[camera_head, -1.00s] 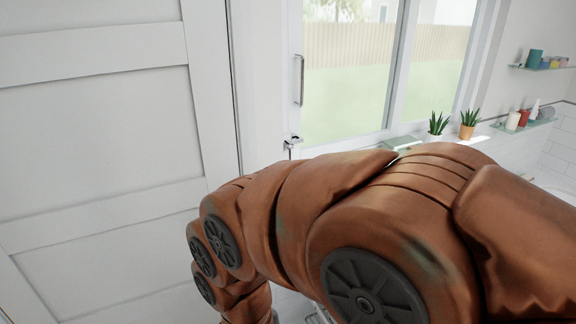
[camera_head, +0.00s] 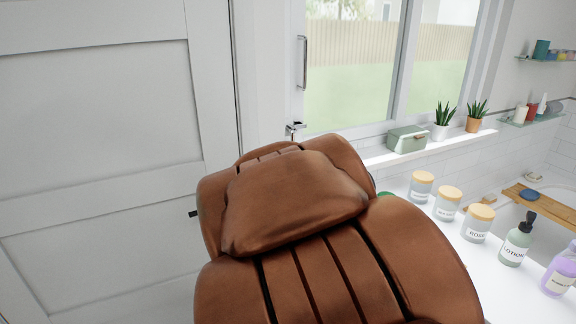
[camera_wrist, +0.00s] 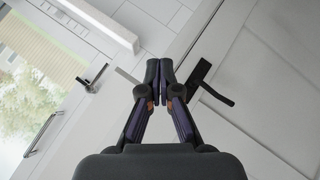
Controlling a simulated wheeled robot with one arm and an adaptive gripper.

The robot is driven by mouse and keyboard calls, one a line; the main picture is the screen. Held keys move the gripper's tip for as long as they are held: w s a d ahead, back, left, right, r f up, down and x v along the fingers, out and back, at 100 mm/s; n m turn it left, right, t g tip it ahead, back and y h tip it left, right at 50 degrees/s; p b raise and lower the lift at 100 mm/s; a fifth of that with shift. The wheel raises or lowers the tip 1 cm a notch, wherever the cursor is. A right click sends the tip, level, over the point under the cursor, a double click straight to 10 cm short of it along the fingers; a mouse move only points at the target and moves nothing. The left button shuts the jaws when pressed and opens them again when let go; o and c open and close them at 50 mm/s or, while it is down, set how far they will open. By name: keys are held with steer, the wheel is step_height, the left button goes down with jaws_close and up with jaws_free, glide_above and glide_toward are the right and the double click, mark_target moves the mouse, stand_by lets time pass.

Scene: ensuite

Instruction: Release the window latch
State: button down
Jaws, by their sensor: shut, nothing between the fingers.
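The window latch (camera_head: 294,129) is a small metal fitting at the lower left corner of the window frame, just above my arm in the head view. In the wrist view the latch (camera_wrist: 91,84) lies left of my fingers, with a gap in the picture between them. My gripper (camera_wrist: 159,72) is shut and empty; its fingertips meet in front of the white wall and door frame. In the head view my arm hides the gripper. The window (camera_head: 350,75) has a vertical metal pull handle (camera_head: 302,62), which also shows in the wrist view (camera_wrist: 40,136).
A white panelled door (camera_head: 100,120) fills the left; its dark lever handle (camera_wrist: 212,88) is right of my fingers. A green box (camera_head: 407,139) and two potted plants stand on the sill. Labelled jars (camera_head: 447,203) and bottles stand on a white counter at right.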

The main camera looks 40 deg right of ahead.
steer(key=w+d+r+n+t+b, duration=0.1)
steer(key=w+d+n+t+b, duration=0.7)
steer(key=n, duration=0.5)
steer(key=d+t+b, duration=0.2)
steer(key=d, duration=0.1)
steer(key=shift+w+d+r, duration=0.25)
steer(key=shift+w+r, duration=0.1)
steer(key=shift+w, duration=0.05)
steer(key=x, duration=0.3)
steer(key=d+p+x, duration=0.1)
steer(key=x, duration=0.6)
steer(key=shift+s+d+p, duration=0.15)
steer(key=shift+d+p, duration=0.25)
steer(key=shift+d, duration=0.1)
steer(key=shift+s+d, duration=0.15)
steer(key=shift+d, duration=0.7)
